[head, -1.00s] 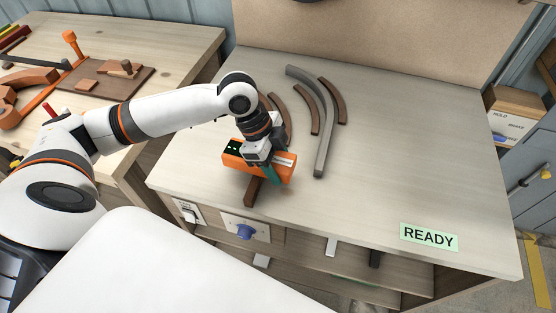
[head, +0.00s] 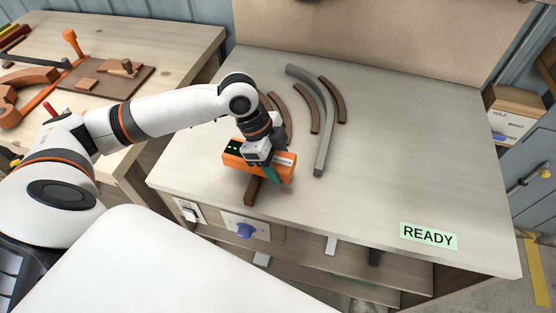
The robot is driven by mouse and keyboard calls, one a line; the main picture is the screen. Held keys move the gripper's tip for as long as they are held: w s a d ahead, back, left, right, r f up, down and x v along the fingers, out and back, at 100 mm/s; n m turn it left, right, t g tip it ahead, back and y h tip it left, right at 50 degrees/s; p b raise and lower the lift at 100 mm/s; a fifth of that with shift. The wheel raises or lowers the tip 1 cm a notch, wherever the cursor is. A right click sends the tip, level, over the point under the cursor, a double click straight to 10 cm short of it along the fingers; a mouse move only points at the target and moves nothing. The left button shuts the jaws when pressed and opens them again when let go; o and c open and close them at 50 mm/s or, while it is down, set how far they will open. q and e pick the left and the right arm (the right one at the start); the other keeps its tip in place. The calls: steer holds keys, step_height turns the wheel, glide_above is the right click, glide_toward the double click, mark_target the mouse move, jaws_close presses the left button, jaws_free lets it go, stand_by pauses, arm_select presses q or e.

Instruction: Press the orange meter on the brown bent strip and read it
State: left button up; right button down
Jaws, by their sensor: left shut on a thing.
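The orange meter (head: 238,158) is a boxy tool with a dark patch on its left end. My left gripper (head: 262,166) is shut on it from above. The meter sits over the near part of a brown bent strip (head: 253,191), whose near end shows below it and whose far part curves up behind my wrist. The meter appears to rest on the strip, but its underside is hidden, so contact cannot be told for sure. Any reading on the meter is too small to make out. My right gripper is not in view.
On the same bench (head: 420,150) lie a grey curved strip (head: 322,130) and brown curved strips (head: 331,95) beside it. A green READY label (head: 428,236) is at the front right. The bench's right side is clear. A wooden table (head: 180,45) with orange tools stands left.

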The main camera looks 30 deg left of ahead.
arm_select(q)
steer(key=shift+s+f+p, duration=0.1)
steer(key=shift+p, duration=0.3)
stand_by(1.4)
step_height(320, 180, up, 7)
steer(key=p, duration=0.8)
steer(key=shift+p, duration=0.4)
stand_by(1.0)
steer(key=shift+w+d+r+n+t, duration=0.25)
steer(key=shift+w+r+n+t, duration=0.15)
steer(key=shift+r+n, duration=0.3)
steer(key=w+d+r+n+t+y, duration=0.1)
steer(key=w+r+n+t+y, duration=0.2)
steer(key=r+n, duration=0.5)
steer(key=shift+w+d+r+n+y, duration=0.3)
steer(key=shift+n+y, duration=0.5)
steer(key=shift+n, duration=2.4)
